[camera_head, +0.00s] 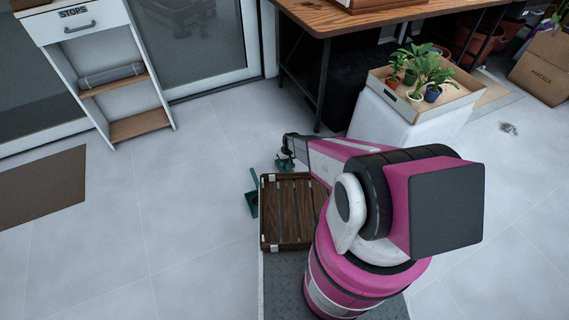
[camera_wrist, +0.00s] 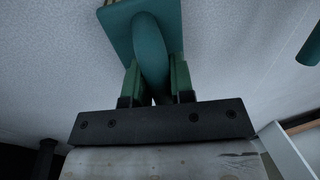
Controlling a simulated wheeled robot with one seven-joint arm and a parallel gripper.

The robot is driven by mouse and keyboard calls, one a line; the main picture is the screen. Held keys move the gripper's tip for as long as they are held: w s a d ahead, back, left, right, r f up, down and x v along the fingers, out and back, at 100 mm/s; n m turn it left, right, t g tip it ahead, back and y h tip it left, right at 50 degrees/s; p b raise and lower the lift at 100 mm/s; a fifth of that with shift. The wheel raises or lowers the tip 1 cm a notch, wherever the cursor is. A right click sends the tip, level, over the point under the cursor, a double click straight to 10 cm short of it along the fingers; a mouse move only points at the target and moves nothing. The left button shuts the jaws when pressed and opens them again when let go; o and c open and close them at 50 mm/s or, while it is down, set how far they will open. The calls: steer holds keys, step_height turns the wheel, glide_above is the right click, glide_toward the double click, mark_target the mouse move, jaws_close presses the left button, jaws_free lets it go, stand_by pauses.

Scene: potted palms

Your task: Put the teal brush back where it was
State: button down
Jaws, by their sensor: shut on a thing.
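The teal brush (camera_wrist: 150,50) is between the green fingers of my gripper (camera_wrist: 155,88) in the wrist view. The fingers are shut on its rounded handle, and a flat teal part (camera_wrist: 118,22) shows beyond them. In the head view my gripper (camera_head: 286,153) is low over the floor, just beyond the slatted wooden crate, with a bit of the teal brush (camera_head: 284,164) under it. I cannot tell whether the brush touches the floor. A teal dustpan (camera_head: 252,205) stands left of the crate. Part of a teal thing (camera_wrist: 311,46) also shows at the right of the wrist view.
The dark wooden crate (camera_head: 288,234) lies in front of me. A wooden table (camera_head: 345,17) stands behind, and a plant tray (camera_head: 452,106) on a white stand is right. A white shelf unit (camera_head: 127,88) is at left. Floor left of the crate is mostly clear.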

steer(key=shift+f, duration=0.15)
steer(key=c, duration=1)
jaws_free()
step_height(320, 180, up, 12)
steer(key=d, duration=0.2)
steer(key=s+d+r+m, duration=0.1)
steer(key=s+d+r, duration=0.2)
steer(key=r, duration=0.9)
steer(key=s+d+r+m+h, duration=0.1)
steer(key=s+d+r, duration=0.3)
steer(key=s+r, duration=0.6)
steer(key=s+d+r+m+h, duration=0.1)
steer(key=s+d+r, duration=0.3)
steer(key=r, duration=1.2)
steer(key=shift+s+d+r+m+t, duration=0.1)
steer(key=shift+s+d+m+t, duration=0.1)
steer(key=shift+s+m, duration=0.3)
steer(key=shift+s+d+r+m+t, duration=0.1)
steer(key=shift+s+m+t, duration=0.15)
steer(key=shift+s, duration=0.45)
steer(key=shift+f, duration=0.1)
